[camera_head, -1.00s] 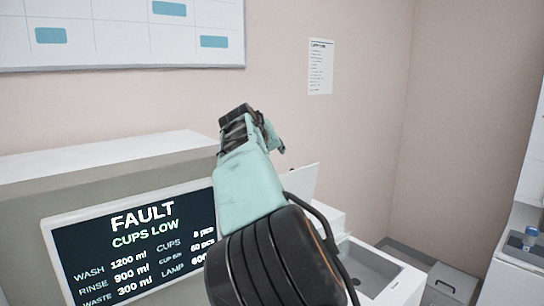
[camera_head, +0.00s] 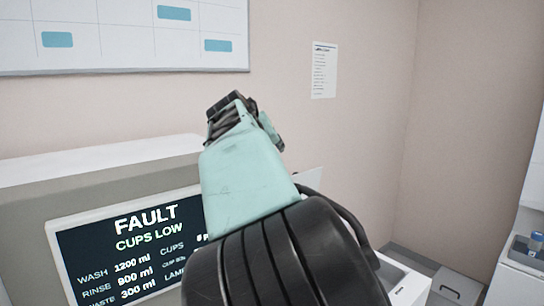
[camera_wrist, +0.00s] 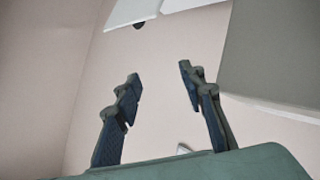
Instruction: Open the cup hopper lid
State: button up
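The grey and white machine (camera_head: 110,170) stands at the left in the head view. Its dark screen (camera_head: 120,245) reads FAULT, CUPS LOW. I cannot make out the cup hopper lid for certain. A white panel edge (camera_head: 312,185) shows just right of my arm, mostly hidden behind it. My gripper (camera_head: 232,103) is raised above the machine's top edge, in front of the wall. In the wrist view my gripper (camera_wrist: 159,78) has its two fingers spread, with nothing between them. A grey block (camera_wrist: 275,50), perhaps the machine, lies right of the fingers, apart from them.
A board with blue cards (camera_head: 120,35) and a paper notice (camera_head: 324,70) hang on the wall. A white basin unit (camera_head: 408,285) is partly hidden behind my arm. A counter with a blue-capped bottle (camera_head: 536,240) is at the far right. The air around my gripper is clear.

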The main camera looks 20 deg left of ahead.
jog(key=v, duration=0.4)
jog(key=shift+s+d+r, duration=0.1)
jog(key=shift+s, duration=0.25)
